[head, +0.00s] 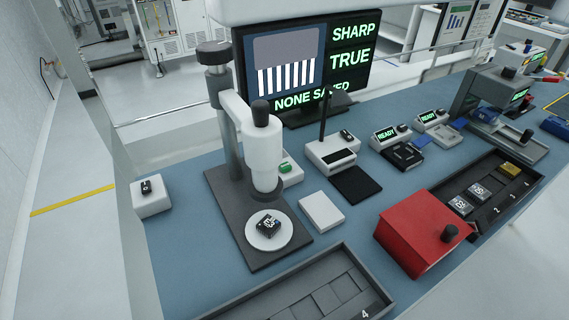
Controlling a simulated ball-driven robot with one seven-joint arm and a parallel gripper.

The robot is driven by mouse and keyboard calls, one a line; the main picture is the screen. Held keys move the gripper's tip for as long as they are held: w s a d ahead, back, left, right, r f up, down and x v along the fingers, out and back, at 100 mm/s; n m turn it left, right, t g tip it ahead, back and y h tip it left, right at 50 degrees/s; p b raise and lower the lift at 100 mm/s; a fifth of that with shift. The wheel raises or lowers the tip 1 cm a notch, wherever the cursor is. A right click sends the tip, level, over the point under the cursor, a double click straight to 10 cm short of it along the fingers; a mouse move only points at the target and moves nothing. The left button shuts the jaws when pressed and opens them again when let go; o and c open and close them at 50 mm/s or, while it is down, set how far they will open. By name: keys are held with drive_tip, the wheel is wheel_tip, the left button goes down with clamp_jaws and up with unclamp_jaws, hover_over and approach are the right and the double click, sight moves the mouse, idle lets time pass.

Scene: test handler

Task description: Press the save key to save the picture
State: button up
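The monitor (362,85) at the back shows a striped picture and the green words "SHARP", "TRUE" and "NONE SAVED"; a thin black rod partly covers the last line. A white box with a green key (285,168) sits behind the microscope (262,150), partly hidden by it. A white box with a small black key (147,187) stands at the left of the table. I cannot read a label on either, so I cannot tell which is the save key. A dark chip (268,224) lies on the microscope's round white stage (255,241). My gripper is not in view.
A white block (321,211), a black pad (355,184) and a red box (414,240) stand right of the microscope. Dark trays lie at the front (335,268) and right (520,180). Small units reading "READY" (386,134) stand behind. Blue table is clear between the left box and the microscope.

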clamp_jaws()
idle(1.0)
